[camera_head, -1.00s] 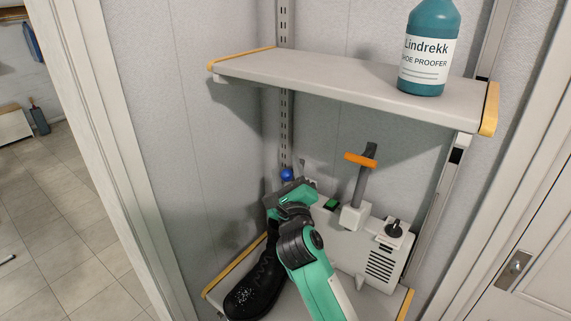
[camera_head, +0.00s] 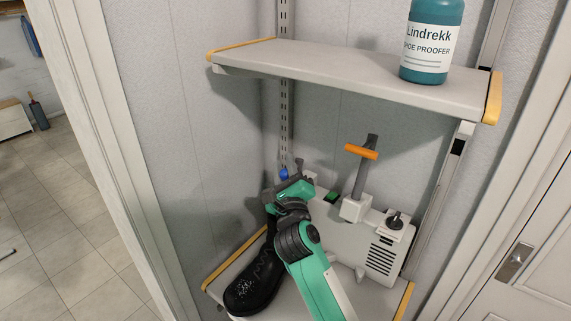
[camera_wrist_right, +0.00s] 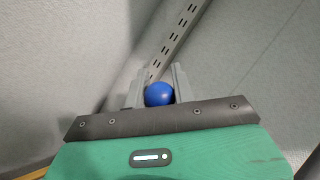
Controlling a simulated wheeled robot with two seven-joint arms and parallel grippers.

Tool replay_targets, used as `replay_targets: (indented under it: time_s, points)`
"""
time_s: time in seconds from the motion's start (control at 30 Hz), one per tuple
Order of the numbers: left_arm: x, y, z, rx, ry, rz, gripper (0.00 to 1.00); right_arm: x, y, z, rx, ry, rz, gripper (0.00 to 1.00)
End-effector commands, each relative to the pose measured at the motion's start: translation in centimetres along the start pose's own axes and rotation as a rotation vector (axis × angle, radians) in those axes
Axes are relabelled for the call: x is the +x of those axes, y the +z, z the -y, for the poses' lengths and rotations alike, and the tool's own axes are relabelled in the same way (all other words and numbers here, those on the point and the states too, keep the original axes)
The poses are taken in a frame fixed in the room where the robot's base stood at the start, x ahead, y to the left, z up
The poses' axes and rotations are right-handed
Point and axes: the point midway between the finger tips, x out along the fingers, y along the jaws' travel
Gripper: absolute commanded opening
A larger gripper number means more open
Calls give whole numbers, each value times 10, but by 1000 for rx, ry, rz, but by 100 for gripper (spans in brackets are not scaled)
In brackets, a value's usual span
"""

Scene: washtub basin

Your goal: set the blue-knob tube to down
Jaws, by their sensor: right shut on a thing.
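The blue knob (camera_head: 284,174) shows at the back of the lower shelf, just beyond my right gripper (camera_head: 286,178). In the right wrist view the blue knob (camera_wrist_right: 159,94) sits between the two grey fingers of my right gripper (camera_wrist_right: 157,88), which is shut on it. The tube below the knob is hidden behind my gripper and arm. A second tube (camera_head: 359,182), dark grey with an orange handle (camera_head: 361,152), stands upright on the white machine (camera_head: 350,235) to the right. My left gripper is not in view.
A black shoe (camera_head: 254,283) lies left of my right arm on the lower shelf (camera_head: 235,257). The upper shelf (camera_head: 340,73) hangs above with a teal bottle (camera_head: 426,70) on it. A black knob (camera_head: 394,219) and a green button (camera_head: 331,196) sit on the machine.

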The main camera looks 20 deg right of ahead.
Motion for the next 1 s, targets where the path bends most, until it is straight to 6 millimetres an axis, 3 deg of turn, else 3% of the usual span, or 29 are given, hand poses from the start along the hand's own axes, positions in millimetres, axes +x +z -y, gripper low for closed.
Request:
replay_targets:
  time_s: [0.03,0.13,0.47,0.5,0.6,1.0]
  points:
    - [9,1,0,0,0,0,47,-6,-8,-10,0,2,-1,0]
    - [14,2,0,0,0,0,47,-10,-12,-18,0,2,-1,0]
    - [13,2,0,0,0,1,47,-11,-12,-18,0,2,0,0]
    - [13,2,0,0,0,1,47,-11,-12,-18,1,2,0,29]
    - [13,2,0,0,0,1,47,-11,-11,-18,0,2,0,47]
    - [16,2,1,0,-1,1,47,-20,-13,-20,-1,3,0,47]
